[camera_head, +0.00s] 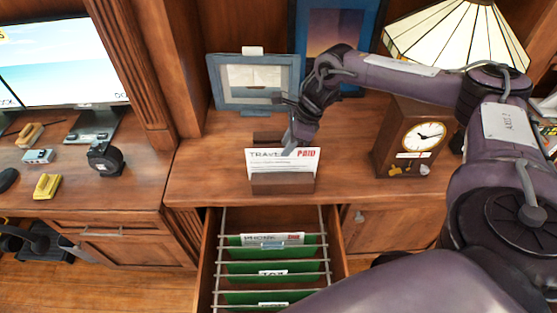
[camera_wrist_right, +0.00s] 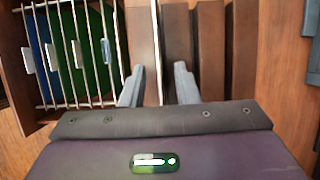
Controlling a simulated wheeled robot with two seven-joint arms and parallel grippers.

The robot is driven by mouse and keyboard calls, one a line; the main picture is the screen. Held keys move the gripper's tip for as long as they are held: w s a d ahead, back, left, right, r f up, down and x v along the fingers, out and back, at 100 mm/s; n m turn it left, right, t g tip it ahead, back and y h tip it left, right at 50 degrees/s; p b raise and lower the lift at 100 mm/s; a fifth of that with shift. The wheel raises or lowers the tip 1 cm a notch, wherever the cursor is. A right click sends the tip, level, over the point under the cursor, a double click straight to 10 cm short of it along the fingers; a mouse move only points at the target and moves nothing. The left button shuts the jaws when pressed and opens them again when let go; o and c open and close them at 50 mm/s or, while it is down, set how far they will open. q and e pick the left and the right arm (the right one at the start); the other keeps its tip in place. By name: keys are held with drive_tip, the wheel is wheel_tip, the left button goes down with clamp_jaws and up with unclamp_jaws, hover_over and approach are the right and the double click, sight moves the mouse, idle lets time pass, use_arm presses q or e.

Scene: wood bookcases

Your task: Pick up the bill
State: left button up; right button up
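The bill, a white sheet (camera_head: 283,163) headed TRAVEL with a red PAID mark, stands upright in a wooden letter holder (camera_head: 283,184) on the desk. In the right wrist view the bill (camera_wrist_right: 156,45) shows as a thin white edge. My right gripper (camera_head: 291,143) is at the bill's top edge. Its fingers (camera_wrist_right: 158,84) are open, one on each side of the bill's line, with gaps showing. A dark shape with a grey prong at the lower left (camera_head: 60,245) looks like my left gripper; its fingers are unclear.
An open drawer (camera_head: 209,255) below holds green hanging folders (camera_head: 270,268) on metal rails. A mantel clock (camera_head: 409,139) and a lamp (camera_head: 455,38) stand right of the holder. A picture frame (camera_head: 223,92) is behind.

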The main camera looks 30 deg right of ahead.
sight(280, 153)
drive_tip(key=p+x, duration=0.1)
drive_tip(key=x, duration=0.3)
drive_tip(key=shift+w+a+f+p, duration=0.1)
drive_tip(key=shift+w+a+p, duration=0.05)
drive_tip(key=shift+a+p, duration=0.2)
drive_tip(key=shift+w+f, duration=0.1)
drive_tip(key=shift+f, duration=0.05)
drive_tip(key=shift+s, duration=0.2)
drive_tip(key=shift+c, duration=1)
drive_tip(key=shift+w, duration=0.1)
clamp_jaws()
